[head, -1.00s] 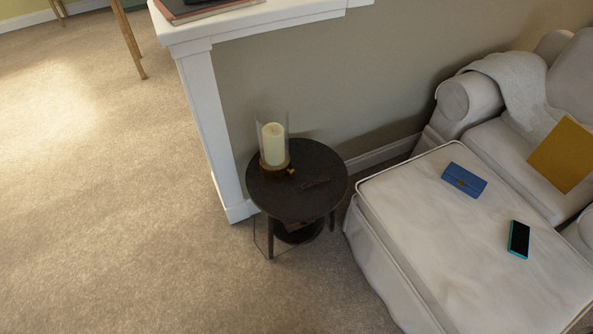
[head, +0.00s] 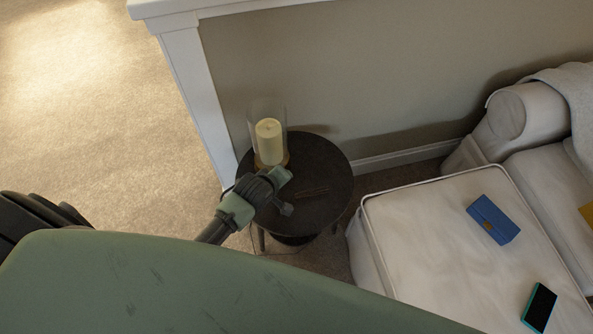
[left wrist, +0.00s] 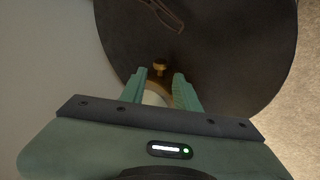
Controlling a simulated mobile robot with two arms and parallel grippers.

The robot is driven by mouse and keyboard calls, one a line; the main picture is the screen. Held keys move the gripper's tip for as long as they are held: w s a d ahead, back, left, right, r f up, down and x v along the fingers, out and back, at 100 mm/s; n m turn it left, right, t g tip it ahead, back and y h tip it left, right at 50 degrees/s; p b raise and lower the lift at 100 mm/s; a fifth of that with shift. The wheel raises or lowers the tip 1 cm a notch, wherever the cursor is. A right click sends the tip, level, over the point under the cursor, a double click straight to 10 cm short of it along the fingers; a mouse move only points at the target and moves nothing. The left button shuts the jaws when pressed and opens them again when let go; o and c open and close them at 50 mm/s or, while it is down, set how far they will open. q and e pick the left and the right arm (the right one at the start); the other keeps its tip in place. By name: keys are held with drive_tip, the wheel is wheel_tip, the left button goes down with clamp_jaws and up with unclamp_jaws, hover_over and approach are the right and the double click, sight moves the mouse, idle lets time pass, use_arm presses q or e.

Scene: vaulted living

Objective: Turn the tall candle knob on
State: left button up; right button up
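The tall candle (head: 269,143) is a cream pillar in a clear glass cylinder on a brass base, standing at the back left of the dark round side table. Its small brass knob (left wrist: 160,66) shows in the left wrist view, just past the fingertips and roughly centred between them. In the head view my gripper hides the knob. My left gripper (left wrist: 160,75) is open, its two green fingers apart, with part of the candle's pale body and brass base visible between them. In the head view the left gripper (head: 286,190) is over the table, in front of the candle. My right gripper is not in view.
The round table (head: 326,165) also holds a pair of dark glasses (head: 312,192). A wall and white post (head: 195,100) stand behind and left of the candle. A pale ottoman (head: 425,230) at right bears a blue wallet (head: 493,219) and a phone (head: 540,306).

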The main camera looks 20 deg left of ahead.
use_arm(q)
drive_tip(key=b+x, duration=0.1)
drive_tip(key=x, duration=0.5)
drive_tip(key=shift+w+f, duration=0.2)
drive_tip(key=shift+f, duration=0.15)
clamp_jaws()
